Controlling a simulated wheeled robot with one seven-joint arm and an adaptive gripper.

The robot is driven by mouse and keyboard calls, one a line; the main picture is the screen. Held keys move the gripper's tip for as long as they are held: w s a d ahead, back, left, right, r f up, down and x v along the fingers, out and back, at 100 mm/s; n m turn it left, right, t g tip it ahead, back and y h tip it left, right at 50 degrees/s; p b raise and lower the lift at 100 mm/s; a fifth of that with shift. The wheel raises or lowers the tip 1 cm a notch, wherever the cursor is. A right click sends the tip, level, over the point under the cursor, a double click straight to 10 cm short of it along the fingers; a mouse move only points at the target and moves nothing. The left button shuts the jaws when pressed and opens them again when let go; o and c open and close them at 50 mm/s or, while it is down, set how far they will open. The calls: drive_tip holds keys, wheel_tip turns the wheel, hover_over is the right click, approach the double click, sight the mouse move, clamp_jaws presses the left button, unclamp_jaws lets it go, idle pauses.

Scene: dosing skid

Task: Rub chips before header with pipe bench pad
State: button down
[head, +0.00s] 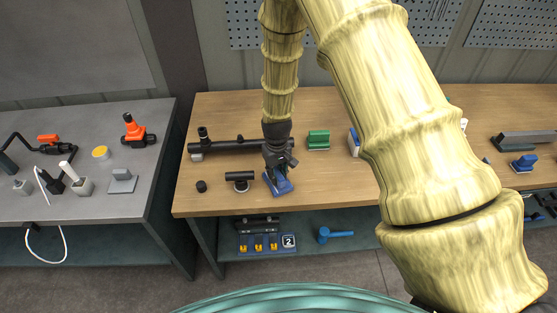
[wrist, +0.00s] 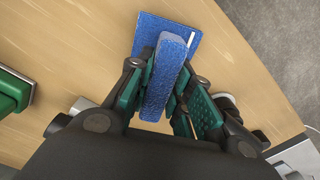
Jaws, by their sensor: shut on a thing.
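My gripper (head: 277,168) is shut on a blue pad (head: 279,184) at the front of the wooden bench. In the wrist view the pad (wrist: 165,78) has an upright blue grip between the green-lined fingers (wrist: 163,98) and a flat blue base below it. The pad is on or just above the bench top; I cannot tell which. A long black pipe header (head: 225,147) lies behind and to the left of my gripper, with an upright stub near its left end. I cannot make out any chips; my gripper and arm hide part of the bench.
A short black tee (head: 239,180) and a small black cap (head: 201,186) lie left of the pad. A green block (head: 318,139) stands behind right. Another blue pad (head: 524,163) is far right. The grey bench (head: 105,205) at left holds valves. A shelf below holds a blue tool (head: 334,234).

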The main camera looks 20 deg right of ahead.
sight(268, 180)
drive_tip(key=a, duration=0.2)
drive_tip(key=shift+w+a+f, duration=0.15)
drive_tip(key=shift+w+a, duration=0.15)
drive_tip(key=shift+w, duration=0.05)
drive_tip(key=shift+w+a, duration=0.1)
drive_tip(key=shift+a, duration=0.25)
drive_tip(key=shift+d, duration=0.2)
drive_tip(key=d, duration=0.1)
drive_tip(key=s+d, duration=0.1)
drive_tip(key=d, duration=0.1)
drive_tip(key=shift+d, duration=0.1)
drive_tip(key=shift+d+r, duration=0.2)
drive_tip(key=shift+r, duration=0.05)
drive_tip(key=shift+r+p, duration=2.3)
drive_tip(key=shift+r, duration=1.6)
